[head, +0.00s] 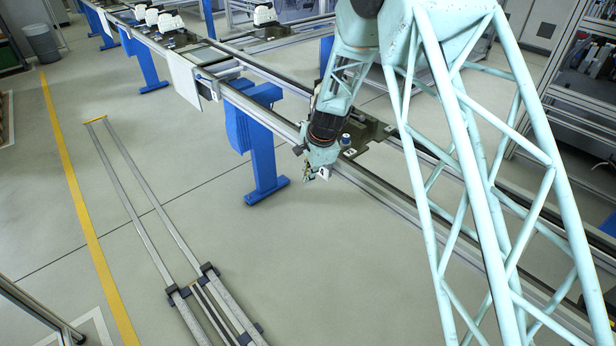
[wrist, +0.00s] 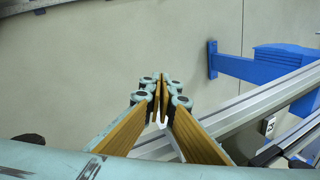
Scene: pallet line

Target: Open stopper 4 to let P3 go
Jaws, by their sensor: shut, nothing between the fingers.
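My gripper (head: 312,174) hangs at the near side of the conveyor rail in the head view. In the wrist view its two fingers (wrist: 162,80) are together, with nothing between the tips. A small white piece (wrist: 161,122) shows behind the fingers; I cannot tell what it is. A dark pallet (head: 374,136) sits on the line just behind my wrist, partly hidden by my arm. A small blue and white part (head: 345,139) stands beside it. I cannot read which pallet is P3. Stopper 4 cannot be made out. A small numbered label (wrist: 268,126) is on the rail, too small to read surely.
The conveyor rail (wrist: 235,110) runs diagonally, on blue legs (head: 262,150). More pallets with white parts (head: 264,15) stand farther up the line. A white panel (head: 184,80) hangs on the near side. Floor rails (head: 150,200) lie at the left, with free floor around them.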

